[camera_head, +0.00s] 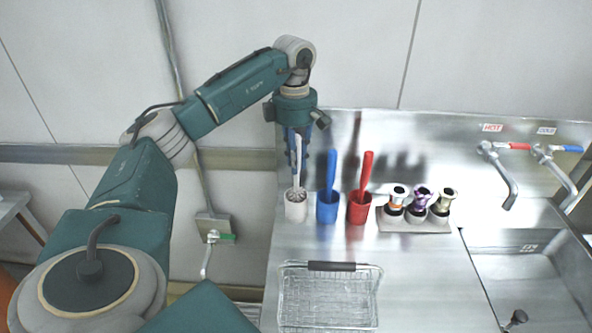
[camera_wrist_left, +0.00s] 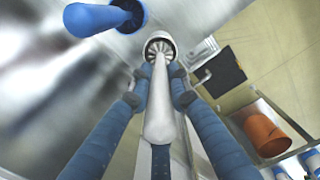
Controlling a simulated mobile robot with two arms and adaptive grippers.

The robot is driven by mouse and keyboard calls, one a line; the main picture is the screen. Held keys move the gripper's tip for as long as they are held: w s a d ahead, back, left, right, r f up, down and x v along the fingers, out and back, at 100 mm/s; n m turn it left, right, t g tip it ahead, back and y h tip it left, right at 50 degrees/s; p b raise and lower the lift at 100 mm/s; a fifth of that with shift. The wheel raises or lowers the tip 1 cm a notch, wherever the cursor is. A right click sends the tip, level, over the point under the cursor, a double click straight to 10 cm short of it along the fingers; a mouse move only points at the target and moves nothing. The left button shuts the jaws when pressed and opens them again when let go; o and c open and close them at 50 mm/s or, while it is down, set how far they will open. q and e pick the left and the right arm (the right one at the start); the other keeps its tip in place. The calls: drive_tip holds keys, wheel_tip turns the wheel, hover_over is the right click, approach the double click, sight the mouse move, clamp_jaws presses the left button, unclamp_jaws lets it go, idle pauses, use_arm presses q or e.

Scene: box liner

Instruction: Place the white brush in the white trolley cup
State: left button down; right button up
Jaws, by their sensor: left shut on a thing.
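The white brush (camera_head: 298,158) hangs upright, bristles down, in my left gripper (camera_head: 301,168). In the left wrist view the blue fingers (camera_wrist_left: 164,76) close on both sides of the brush's white handle (camera_wrist_left: 160,115). The white cup (camera_head: 296,211) stands on the steel counter directly below the gripper, leftmost in the row of cups. The bristle head shows at the cup's mouth, and the left wrist view shows it within the round rim of the cup (camera_wrist_left: 159,36). How deep the bristles sit is hidden. My right gripper is not in view.
A blue cup with a blue brush (camera_head: 327,209) stands close right of the white cup, then a red cup with a red brush (camera_head: 359,209). Several small metal items share a tray (camera_head: 414,225). A wire basket (camera_head: 330,300) lies in front; a sink (camera_head: 530,280) is right.

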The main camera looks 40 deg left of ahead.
sight(296, 195)
use_arm(q)
wheel_tip(296, 195, down, 3)
drive_tip(key=shift+f+p, duration=0.2)
drive_tip(key=shift+p, duration=0.2)
drive_tip(key=shift+f, duration=0.25)
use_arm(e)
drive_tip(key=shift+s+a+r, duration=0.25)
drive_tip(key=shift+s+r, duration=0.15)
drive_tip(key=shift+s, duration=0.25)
use_arm(q)
drive_tip(key=shift+f, duration=0.15)
drive_tip(key=c, duration=1.6)
unclamp_jaws()
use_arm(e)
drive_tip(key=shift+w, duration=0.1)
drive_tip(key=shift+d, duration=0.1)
